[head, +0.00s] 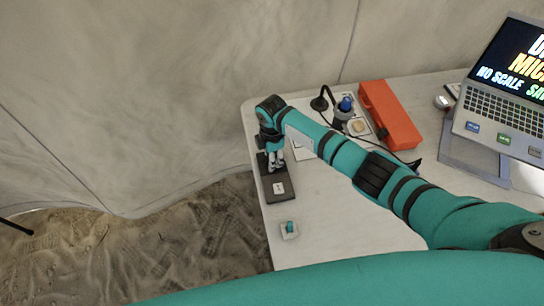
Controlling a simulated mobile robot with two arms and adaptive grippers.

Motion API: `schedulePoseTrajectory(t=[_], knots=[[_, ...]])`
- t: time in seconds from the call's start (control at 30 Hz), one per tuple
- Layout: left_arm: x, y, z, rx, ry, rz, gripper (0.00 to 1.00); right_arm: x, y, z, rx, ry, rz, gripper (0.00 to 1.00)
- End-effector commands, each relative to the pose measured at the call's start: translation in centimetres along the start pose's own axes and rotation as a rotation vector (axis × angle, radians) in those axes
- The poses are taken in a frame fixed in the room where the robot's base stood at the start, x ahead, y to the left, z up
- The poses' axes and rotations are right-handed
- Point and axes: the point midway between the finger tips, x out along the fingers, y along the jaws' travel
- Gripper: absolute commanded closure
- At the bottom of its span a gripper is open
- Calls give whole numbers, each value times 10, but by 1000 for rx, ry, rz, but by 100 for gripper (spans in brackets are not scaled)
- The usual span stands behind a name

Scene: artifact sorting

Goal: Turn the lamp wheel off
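My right arm reaches in from the right across the table. Its gripper (274,160) points down over the black stand (266,184) near the table's left edge. The fingers are small and close together, and I cannot tell whether they are open, shut or touching anything. The stand's base carries a white label (279,188). I cannot make out a lamp wheel; the gripper and arm cover the upper part of the stand. My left gripper is not in view.
On the white table (345,220) are a small teal-topped piece (289,229), a black device (320,103), a blue-topped item (345,104), an orange-red case (390,115) and a laptop (505,110). The front middle is clear. A pale sheet wall (180,90) stands behind.

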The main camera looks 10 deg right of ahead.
Motion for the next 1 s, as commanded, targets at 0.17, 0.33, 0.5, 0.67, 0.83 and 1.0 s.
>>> schedulePoseTrajectory(t=[0.17, 0.33, 0.5, 0.67, 0.83, 1.0], knots=[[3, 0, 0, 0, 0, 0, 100, 0, 1, 0, -166, 1, 3, 94], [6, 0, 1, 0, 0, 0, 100, 0, 2, 0, -321, 0, 4, 94], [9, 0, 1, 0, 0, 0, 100, 0, 2, 0, -453, 1, 4, 94], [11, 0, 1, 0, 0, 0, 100, 0, 2, 0, -551, 0, 4, 94], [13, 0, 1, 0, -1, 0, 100, -1, 2, 0, -619, 1, 4, 94], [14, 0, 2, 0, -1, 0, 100, -1, 2, 0, -654, 1, 4, 94]])
